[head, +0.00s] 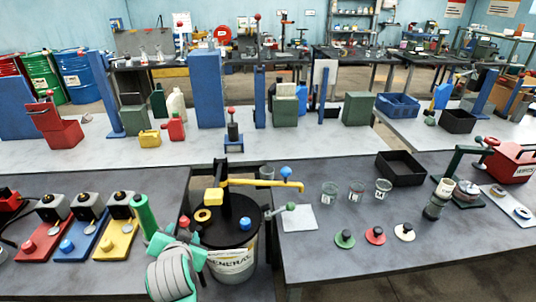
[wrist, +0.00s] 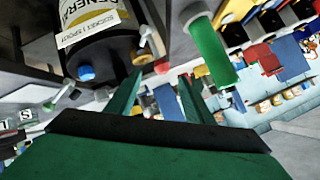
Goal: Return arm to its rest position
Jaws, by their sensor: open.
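My gripper (head: 183,246) is at the lower left of centre in the head view, just left of the dark drum (head: 230,262) labelled GENERAL. In the wrist view its two green fingers (wrist: 160,88) stand apart with nothing between them. The drum (wrist: 95,35) is at the upper left there, apart from the fingers. A green cylindrical handle (head: 145,212) stands left of my gripper at the table edge. It also shows in the wrist view (wrist: 212,52), beyond the right finger. I cannot tell its exact distance from that finger.
Red, blue and yellow stands (head: 118,238) line the left table.

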